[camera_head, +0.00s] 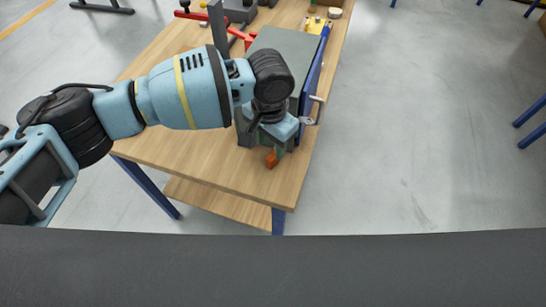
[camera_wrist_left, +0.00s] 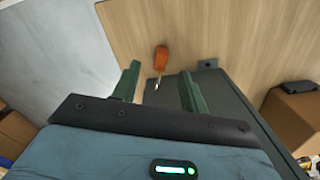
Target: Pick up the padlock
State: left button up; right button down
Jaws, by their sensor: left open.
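The padlock, which I take to be the small orange thing with a thin silver metal part, lies on the wooden table (camera_head: 190,152) near its front edge. In the head view its orange body (camera_head: 271,160) shows just below my left gripper (camera_head: 278,148), partly covered. In the left wrist view the padlock (camera_wrist_left: 161,58) lies beyond and between the two green fingers of the left gripper (camera_wrist_left: 159,69). These fingers are open, with nothing held between them. I cannot tell the exact height gap. My right gripper is in no view.
A grey box (camera_head: 290,44) with a blue door (camera_head: 313,66) and metal latch stands close behind the left gripper, partly hidden by my arm. A red-handled tool (camera_head: 242,36) and other items lie farther back. The table's left front is bare.

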aim_at(269, 159)
pick_arm(q)
jog(key=shift+w+a+f+b, duration=0.1)
jog(key=shift+f+b, duration=0.05)
jog(key=shift+f, duration=1.75)
jog(key=shift+w+a+f+b, duration=0.1)
jog(key=shift+f+b, duration=0.05)
jog(key=shift+f, duration=1.75)
jog(key=shift+c, duration=0.3)
grip_shut()
